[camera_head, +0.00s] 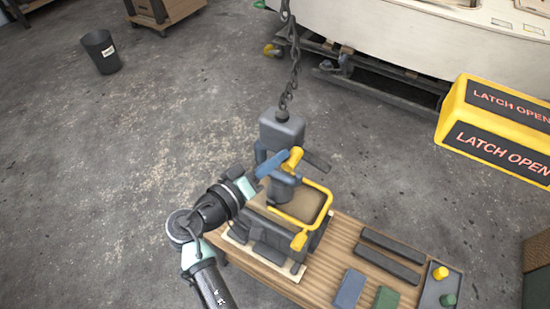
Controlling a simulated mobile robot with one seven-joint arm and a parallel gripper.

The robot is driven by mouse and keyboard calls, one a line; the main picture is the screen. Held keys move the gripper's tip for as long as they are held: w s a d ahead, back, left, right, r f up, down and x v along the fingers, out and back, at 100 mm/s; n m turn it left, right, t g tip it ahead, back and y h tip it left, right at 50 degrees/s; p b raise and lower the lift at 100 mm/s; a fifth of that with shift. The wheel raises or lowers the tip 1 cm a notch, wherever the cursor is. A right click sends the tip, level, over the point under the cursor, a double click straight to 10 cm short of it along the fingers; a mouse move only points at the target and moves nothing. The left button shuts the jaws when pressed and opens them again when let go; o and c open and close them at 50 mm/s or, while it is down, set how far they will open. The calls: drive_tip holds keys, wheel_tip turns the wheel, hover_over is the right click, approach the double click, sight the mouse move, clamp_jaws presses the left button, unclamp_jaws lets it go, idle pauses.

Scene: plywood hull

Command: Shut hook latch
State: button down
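A grey hook block (282,128) hangs from a dark chain above the workbench. A yellow part (292,158), which looks like the latch, angles out below the block beside a blue piece (271,164). The hook itself is mostly hidden behind these parts. My gripper (253,182) reaches in from the left, close to the blue piece. I cannot tell whether it touches it, and its fingers are too hidden to show open or shut. A yellow sign (497,133) at right reads "LATCH OPEN".
A yellow bail handle (318,187) rises from a dark grey machine (262,232) on the wooden bench (335,262), just below the hook. Dark bars, blue and green blocks and a button panel (440,287) lie at right. The chain (293,60) rises overhead.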

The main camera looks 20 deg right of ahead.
drive_tip(key=shift+s+d+f, duration=0.1)
drive_tip(key=shift+s, duration=0.05)
drive_tip(key=s+d+f+m+t+y+b, duration=0.2)
drive_tip(key=m+b, duration=0.8)
drive_tip(key=b, duration=0.5)
drive_tip(key=shift+s+d+f+t+y, duration=0.3)
drive_tip(key=shift+s+d+f+y, duration=0.35)
drive_tip(key=shift+s, duration=0.6)
drive_tip(key=shift+d, duration=0.15)
